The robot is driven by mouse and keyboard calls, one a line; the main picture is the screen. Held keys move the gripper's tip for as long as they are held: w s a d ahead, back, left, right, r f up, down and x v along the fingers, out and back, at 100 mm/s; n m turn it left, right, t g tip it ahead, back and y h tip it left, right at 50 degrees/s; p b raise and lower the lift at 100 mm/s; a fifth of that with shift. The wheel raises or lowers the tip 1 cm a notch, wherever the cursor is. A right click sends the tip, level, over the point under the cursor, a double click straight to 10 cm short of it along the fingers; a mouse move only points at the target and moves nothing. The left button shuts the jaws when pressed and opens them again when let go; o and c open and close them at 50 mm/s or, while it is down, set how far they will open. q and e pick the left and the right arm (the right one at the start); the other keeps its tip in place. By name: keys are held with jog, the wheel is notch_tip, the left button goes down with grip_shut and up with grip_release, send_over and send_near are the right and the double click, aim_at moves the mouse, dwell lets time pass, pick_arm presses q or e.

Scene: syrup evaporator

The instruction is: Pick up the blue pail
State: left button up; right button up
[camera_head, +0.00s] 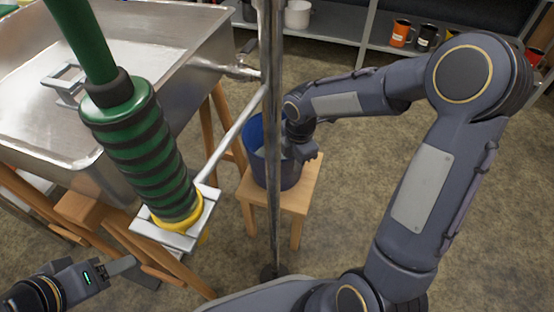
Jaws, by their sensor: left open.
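The blue pail (289,179) stands upright on a small wooden stool (300,200), partly hidden behind a vertical metal pole. My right gripper (302,152) is at the pail's right rim, with its arm reaching in from the right. Its fingers are small and partly hidden against the pail, so I cannot tell whether they are open or shut, or whether they touch the rim. My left gripper (130,270) is low at the left, open and empty, well away from the pail.
The metal pole (273,110) rises right in front of the pail. A steel evaporator pan (190,55) on wooden legs fills the upper left. A green ribbed cylinder (140,145) hangs before it. A shelf (340,38) holds mugs and a white pot. The floor right of the stool is clear.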

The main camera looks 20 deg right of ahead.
aim_at(292, 167)
notch_tip(292, 167, down, 4)
jog(key=shift+w+a+r+b, duration=0.1)
jog(key=shift+r+b, duration=0.05)
jog(key=shift+b, duration=0.55)
jog(key=shift+r, duration=0.1)
grip_shut()
dwell(0.6)
jog(key=shift+w+r, duration=0.1)
jog(key=shift+w, duration=0.05)
